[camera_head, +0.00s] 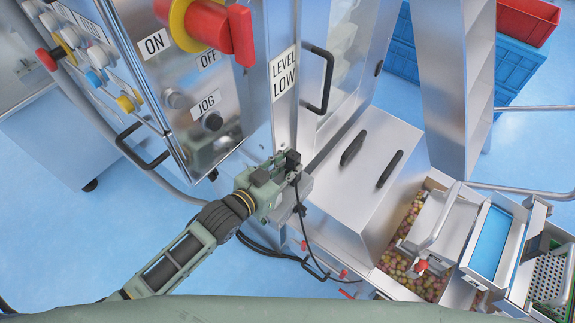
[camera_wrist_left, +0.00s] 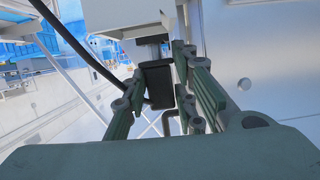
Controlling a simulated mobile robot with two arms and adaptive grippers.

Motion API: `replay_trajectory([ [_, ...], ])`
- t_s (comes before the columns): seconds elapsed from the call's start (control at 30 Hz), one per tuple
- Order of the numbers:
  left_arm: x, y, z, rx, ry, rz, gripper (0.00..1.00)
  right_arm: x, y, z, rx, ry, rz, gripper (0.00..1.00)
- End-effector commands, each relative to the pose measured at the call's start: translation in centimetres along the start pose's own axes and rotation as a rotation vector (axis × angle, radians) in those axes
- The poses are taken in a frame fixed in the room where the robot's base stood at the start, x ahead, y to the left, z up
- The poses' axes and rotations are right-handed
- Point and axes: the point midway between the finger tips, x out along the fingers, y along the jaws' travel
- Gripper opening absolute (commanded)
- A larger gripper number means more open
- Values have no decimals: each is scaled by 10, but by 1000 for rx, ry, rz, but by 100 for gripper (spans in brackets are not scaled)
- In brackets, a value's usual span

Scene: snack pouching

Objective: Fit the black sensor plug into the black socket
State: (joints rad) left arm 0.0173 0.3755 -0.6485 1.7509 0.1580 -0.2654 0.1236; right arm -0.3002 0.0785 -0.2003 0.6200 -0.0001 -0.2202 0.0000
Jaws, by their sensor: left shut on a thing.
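My left gripper (camera_head: 285,167) is at the front of the steel machine, just below the LEVEL LOW label. In the left wrist view the fingers of my left gripper (camera_wrist_left: 167,90) are closed on the black sensor plug (camera_wrist_left: 157,84), which stands between them. The plug also shows as a small black block in the head view (camera_head: 292,160). A black cable (camera_head: 303,210) hangs from it. A pale box-shaped housing (camera_wrist_left: 130,18) sits just above the plug, with a short grey part between them. I cannot make out the socket opening. My right gripper is not in view.
A steel cover with black handles (camera_head: 365,165) stands to the right. Bins of colourful snacks (camera_head: 430,285) lie at lower right. Blue floor is open at left.

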Motion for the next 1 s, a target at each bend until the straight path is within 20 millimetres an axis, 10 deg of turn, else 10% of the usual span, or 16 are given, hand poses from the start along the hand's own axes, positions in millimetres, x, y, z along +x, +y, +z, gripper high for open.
replay_trajectory([
  [0.6, 5, 1, 16, 0, 0, 0, 5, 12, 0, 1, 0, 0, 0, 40],
  [0.63, 5, 1, 15, 0, 0, 0, 27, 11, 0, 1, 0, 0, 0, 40],
  [1.0, 4, 0, 14, 0, 0, 0, 48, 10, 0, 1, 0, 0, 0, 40],
])
